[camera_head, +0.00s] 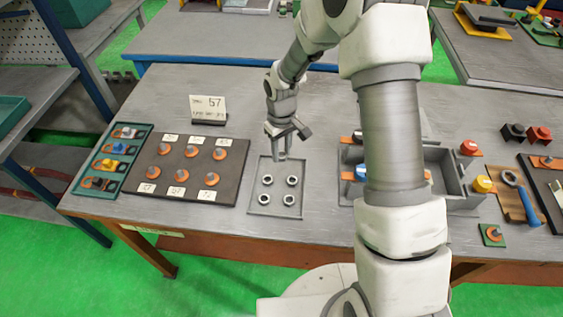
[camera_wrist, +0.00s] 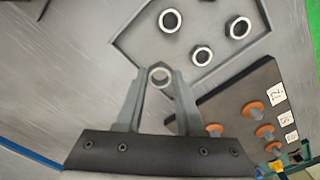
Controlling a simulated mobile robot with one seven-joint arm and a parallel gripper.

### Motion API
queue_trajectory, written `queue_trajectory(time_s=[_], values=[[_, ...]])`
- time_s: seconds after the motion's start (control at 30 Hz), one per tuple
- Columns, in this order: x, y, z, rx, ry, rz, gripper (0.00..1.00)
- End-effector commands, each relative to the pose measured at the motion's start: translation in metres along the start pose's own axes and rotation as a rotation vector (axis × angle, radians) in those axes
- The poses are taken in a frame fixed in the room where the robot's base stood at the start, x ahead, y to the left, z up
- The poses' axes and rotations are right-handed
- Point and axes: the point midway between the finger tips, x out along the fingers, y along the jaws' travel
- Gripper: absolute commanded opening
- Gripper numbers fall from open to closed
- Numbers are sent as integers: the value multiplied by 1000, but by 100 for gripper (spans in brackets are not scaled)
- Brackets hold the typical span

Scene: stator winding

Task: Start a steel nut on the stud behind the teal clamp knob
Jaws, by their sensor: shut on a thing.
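My gripper (camera_head: 281,157) is over the top edge of a grey nut tray (camera_head: 254,210). In the wrist view its fingers are closed on a steel nut (camera_wrist: 160,75), held between the fingertips with its hole facing the camera. Several other steel nuts (camera_head: 292,181) lie in the tray; the wrist view shows loose ones too (camera_wrist: 202,55). A dark board (camera_head: 228,192) left of the tray carries several orange discs with grey studs (camera_head: 181,175), with number labels. I cannot make out a teal clamp knob or tell which stud is behind it.
A teal tray (camera_head: 107,193) with coloured parts lies at the far left. The tabletop behind the nut tray is bare.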

Motion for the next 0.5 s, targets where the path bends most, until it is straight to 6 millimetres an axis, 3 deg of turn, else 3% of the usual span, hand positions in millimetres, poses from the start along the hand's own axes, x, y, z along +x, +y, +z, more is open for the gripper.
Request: queue_trajectory(time_s=[0.5], values=[[-43,0,0,0,1,0,0]])
